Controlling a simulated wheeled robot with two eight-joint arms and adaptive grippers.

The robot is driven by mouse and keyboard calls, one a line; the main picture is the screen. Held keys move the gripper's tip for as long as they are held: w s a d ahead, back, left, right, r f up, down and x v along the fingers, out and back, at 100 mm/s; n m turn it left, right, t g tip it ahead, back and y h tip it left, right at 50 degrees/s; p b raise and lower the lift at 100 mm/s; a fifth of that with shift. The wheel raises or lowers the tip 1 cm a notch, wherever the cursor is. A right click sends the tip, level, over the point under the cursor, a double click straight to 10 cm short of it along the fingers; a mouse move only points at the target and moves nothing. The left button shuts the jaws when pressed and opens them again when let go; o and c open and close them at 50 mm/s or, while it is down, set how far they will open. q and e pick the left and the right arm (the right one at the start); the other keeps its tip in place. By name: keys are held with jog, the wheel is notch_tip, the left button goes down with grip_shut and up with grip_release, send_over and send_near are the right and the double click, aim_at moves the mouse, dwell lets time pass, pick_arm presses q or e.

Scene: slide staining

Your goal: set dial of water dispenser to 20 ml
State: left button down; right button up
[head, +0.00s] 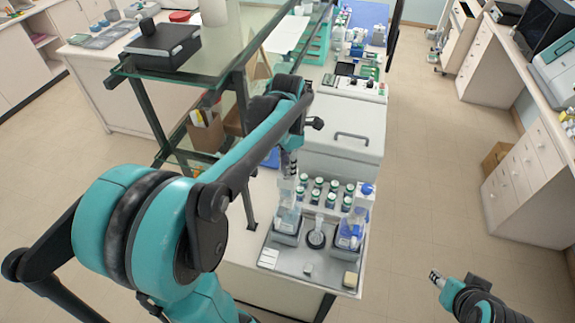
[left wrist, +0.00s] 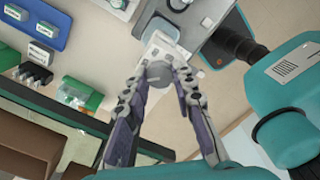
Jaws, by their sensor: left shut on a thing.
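A clear bottle dispenser (head: 288,217) stands in a dark square holder on the left of the grey staining tray. A second dispenser (head: 350,228), with blue parts, stands on the right; I cannot read which one is labelled water. My left gripper (head: 289,168) is above the left dispenser, pointing down. In the left wrist view its two fingers (left wrist: 158,82) are shut on a round grey dial (left wrist: 158,71), with a white body (left wrist: 163,49) behind it. The dial's marks cannot be read. My right gripper (head: 436,280) is far to the right, over the floor, away from the dispensers.
Several capped bottles (head: 318,190) stand behind in a rack. A white lidded box (head: 345,130) is beyond. A glass shelf frame (head: 222,45) stands close to my left arm.

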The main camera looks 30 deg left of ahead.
pick_arm(q)
jog(key=c, duration=1.2)
grip_release()
jog(key=shift+r, duration=0.1)
notch_tip(320, 180, up, 12)
jog(key=shift+f, duration=0.1)
jog(key=s+d+f+m+t, duration=0.4)
jog(key=s+d+f+m, duration=0.15)
jog(key=m, duration=0.85)
jog(key=s+d+f+m+t, duration=0.3)
jog(key=s+d+f+m, duration=0.3)
jog(key=m, duration=0.9)
jog(key=shift+m, duration=0.4)
jog(key=f+b, duration=1.6)
jog(key=a+f+b, duration=0.1)
jog(key=f+b, duration=0.7)
jog(key=f, duration=0.1)
jog(key=shift+w, duration=0.2)
